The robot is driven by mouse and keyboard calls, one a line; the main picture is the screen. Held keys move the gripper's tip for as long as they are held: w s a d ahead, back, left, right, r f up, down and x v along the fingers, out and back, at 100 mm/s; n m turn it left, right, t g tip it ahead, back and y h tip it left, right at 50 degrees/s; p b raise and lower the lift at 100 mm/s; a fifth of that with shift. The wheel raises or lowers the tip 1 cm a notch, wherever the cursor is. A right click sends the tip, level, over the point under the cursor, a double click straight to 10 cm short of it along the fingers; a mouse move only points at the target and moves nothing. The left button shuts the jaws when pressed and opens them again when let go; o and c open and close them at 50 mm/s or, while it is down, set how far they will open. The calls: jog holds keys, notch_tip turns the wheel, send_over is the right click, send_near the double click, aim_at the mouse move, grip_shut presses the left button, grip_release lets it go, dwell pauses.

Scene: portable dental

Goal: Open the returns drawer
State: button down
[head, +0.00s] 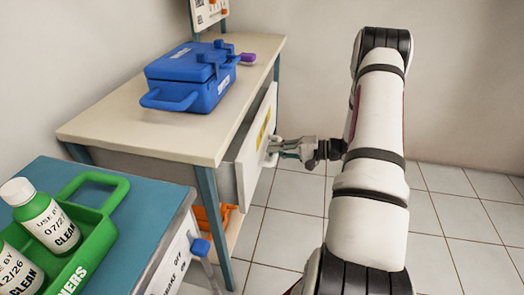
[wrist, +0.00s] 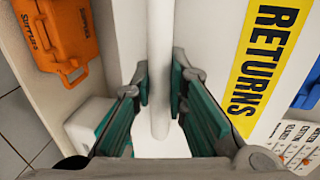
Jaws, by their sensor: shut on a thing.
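The returns drawer (head: 255,143) is under the cream-topped table and has a pale front with a yellow label. In the head view, its front stands out a little from the table's edge. In the wrist view, the yellow label reads "RETURNS" (wrist: 262,60) beside a pale bar handle (wrist: 160,60). My gripper (head: 277,148) reaches the drawer front from the right. In the wrist view, its green-padded fingers (wrist: 161,92) are on both sides of the handle, shut on it. The drawer's inside is mostly hidden by the tabletop.
A blue case (head: 190,75) and a small purple item (head: 246,58) are on the tabletop. An orange case (wrist: 62,35) is on the lower shelf. At the near left, a blue-topped unit (head: 140,225) holds a green caddy (head: 105,210) with bottles. Tiled floor right of the drawer is clear.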

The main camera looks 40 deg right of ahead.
jog(key=f+b+v, duration=0.3)
jog(key=f+v, duration=0.1)
jog(key=v, duration=1.5)
jog(key=shift+v, duration=0.8)
jog(key=shift+s+f, duration=0.1)
jog(key=shift+f, duration=0.15)
jog(key=c, duration=1.6)
grip_release()
jog(key=shift+o, duration=0.2)
jog(key=v, duration=1.2)
